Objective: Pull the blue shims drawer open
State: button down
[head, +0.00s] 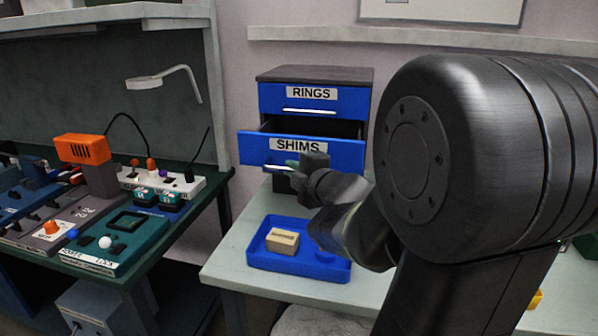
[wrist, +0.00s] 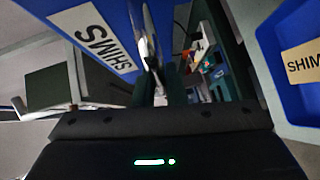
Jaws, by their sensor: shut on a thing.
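The blue shims drawer (head: 345,157) stands pulled out from the cabinet, with a dark gap behind its front. Its white SHIMS label also shows in the wrist view (wrist: 97,38). The drawer's metal handle (head: 277,168) is partly hidden by my gripper (head: 289,165). In the wrist view my gripper (wrist: 157,80) is shut on the handle (wrist: 145,35), its fingers close together around the bar. The inside of the drawer is mostly hidden.
The blue rings drawer (head: 343,99) above is shut. A blue tray (head: 262,259) with a small tan box (head: 283,241) sits on the table below. A bench (head: 140,262) with devices stands at left. My arm covers the right side.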

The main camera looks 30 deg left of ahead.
jog(key=shift+s+d+b, duration=0.15)
jog(key=shift+s+b, duration=0.05)
jog(key=shift+s, duration=0.4)
jog(key=shift+s+d+b, duration=0.15)
jog(key=shift+s, duration=0.4)
jog(key=c, duration=1.5)
grip_release()
jog(key=p+v, duration=0.3)
jog(key=v, duration=1)
jog(key=shift+s+d, duration=0.2)
jog(key=shift+d, duration=0.15)
jog(key=shift+a, duration=0.1)
